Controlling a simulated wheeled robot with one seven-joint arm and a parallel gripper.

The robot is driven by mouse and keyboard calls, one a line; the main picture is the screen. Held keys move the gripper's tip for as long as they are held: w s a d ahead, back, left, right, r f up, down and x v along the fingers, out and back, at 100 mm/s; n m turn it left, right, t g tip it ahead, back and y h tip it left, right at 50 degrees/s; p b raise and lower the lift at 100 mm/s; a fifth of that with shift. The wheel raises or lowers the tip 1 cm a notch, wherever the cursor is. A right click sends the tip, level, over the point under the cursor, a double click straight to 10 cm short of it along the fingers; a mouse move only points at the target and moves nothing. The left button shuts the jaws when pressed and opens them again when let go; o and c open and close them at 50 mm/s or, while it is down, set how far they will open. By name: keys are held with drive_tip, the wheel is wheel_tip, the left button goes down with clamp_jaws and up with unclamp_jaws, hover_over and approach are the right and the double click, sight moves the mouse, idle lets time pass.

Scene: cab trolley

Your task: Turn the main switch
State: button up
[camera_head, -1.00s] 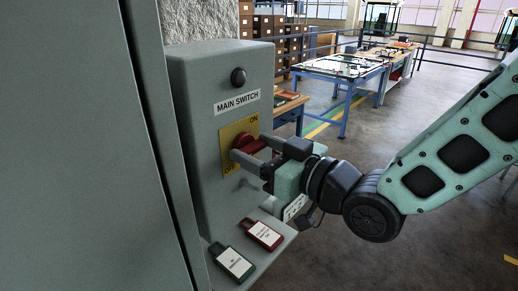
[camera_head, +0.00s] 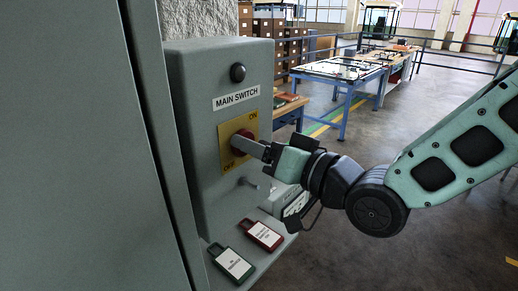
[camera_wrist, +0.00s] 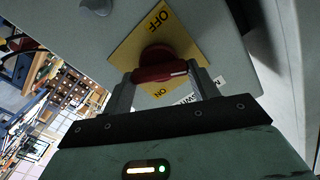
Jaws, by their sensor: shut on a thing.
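The main switch is a red rotary handle (camera_head: 243,139) on a yellow plate (camera_head: 226,131) marked ON at the top and OFF at the bottom left. It is on the front of a grey box (camera_head: 198,150) labelled MAIN SWITCH. My gripper (camera_head: 248,146) is shut on the handle, and its near finger hides part of it in the head view. In the wrist view the red handle (camera_wrist: 162,72) lies crosswise between both fingers (camera_wrist: 163,82), with its white mark toward the right finger. OFF shows above it and ON below.
A dark round button (camera_head: 238,73) is above the label. A small metal peg (camera_head: 247,183) sticks out below the plate. A green tag (camera_head: 232,263) and a red tag (camera_head: 261,234) lie on the ledge below. A grey cabinet door (camera_head: 70,150) fills the left side.

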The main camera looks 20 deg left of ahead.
drive_tip(key=shift+w+f+m+p, duration=0.1)
drive_tip(key=shift+m+p, duration=0.35)
drive_tip(key=shift+m, duration=2.65)
drive_tip(key=shift+w+f+m+p, duration=0.1)
drive_tip(key=shift+m+p, duration=0.35)
drive_tip(key=shift+m, duration=2.65)
drive_tip(key=o, duration=1)
drive_tip(key=shift+s+d, duration=0.1)
drive_tip(key=shift+d, duration=0.05)
drive_tip(key=shift+b+v, duration=2)
drive_tip(key=shift+v, duration=3.9)
drive_tip(key=shift+f, duration=0.1)
